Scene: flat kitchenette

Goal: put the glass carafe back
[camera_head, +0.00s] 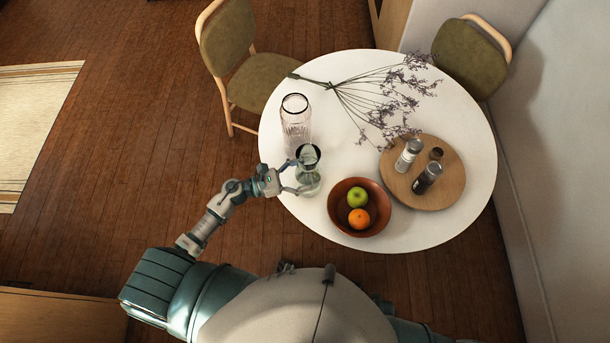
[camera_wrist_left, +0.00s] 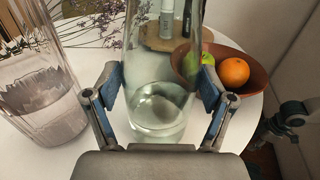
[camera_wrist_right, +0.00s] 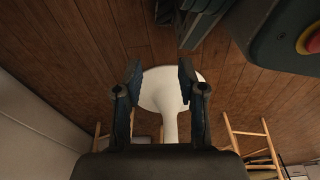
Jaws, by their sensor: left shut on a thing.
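The clear glass carafe (camera_head: 311,180), with a dark rim, is upright at the left edge of the round white table (camera_head: 345,93). My left gripper (camera_head: 295,177) is shut on it, one finger on each side. In the left wrist view the carafe (camera_wrist_left: 160,105) fills the space between the fingers; its base is close to the tabletop, and I cannot tell whether it touches. My right gripper (camera_wrist_right: 160,85) is open and empty, with floor and the white table foot (camera_wrist_right: 165,92) beyond its fingers.
A tall ribbed glass vase (camera_head: 295,125) stands just behind the carafe. A brown bowl (camera_head: 343,220) with an apple and an orange is close on the right. A round wooden board (camera_head: 447,193) holds shakers. Dried flowers (camera_head: 375,100) lie behind. Chairs (camera_head: 228,45) flank the table.

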